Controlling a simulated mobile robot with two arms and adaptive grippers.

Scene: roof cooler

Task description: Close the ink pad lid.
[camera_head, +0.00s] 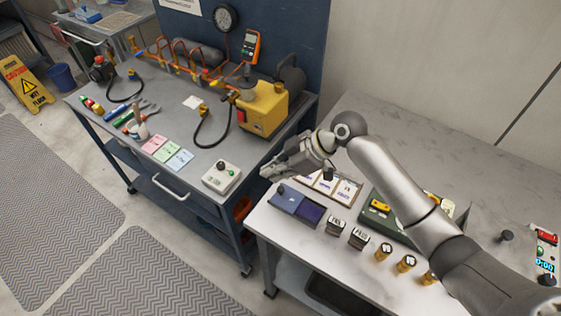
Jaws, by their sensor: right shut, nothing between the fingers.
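The ink pad (311,212) lies near the front left corner of the light worktable, its dark purple face uncovered. Its blue-grey lid (288,201) is open at the pad's left side, with a small dark knob on it. My right gripper (268,173) is shut and empty. In the picture it shows just above and left of the lid, near the table's left edge. I cannot tell its exact height, but no contact with the lid is visible. My left gripper is not in view.
A card tray (346,192) lies behind the pad. Several stamps (336,226) and brass-coloured pieces (383,252) stand to the right. A green case (377,219) is partly hidden by my arm. A blue cart with a yellow pump (263,108) stands left, across a gap.

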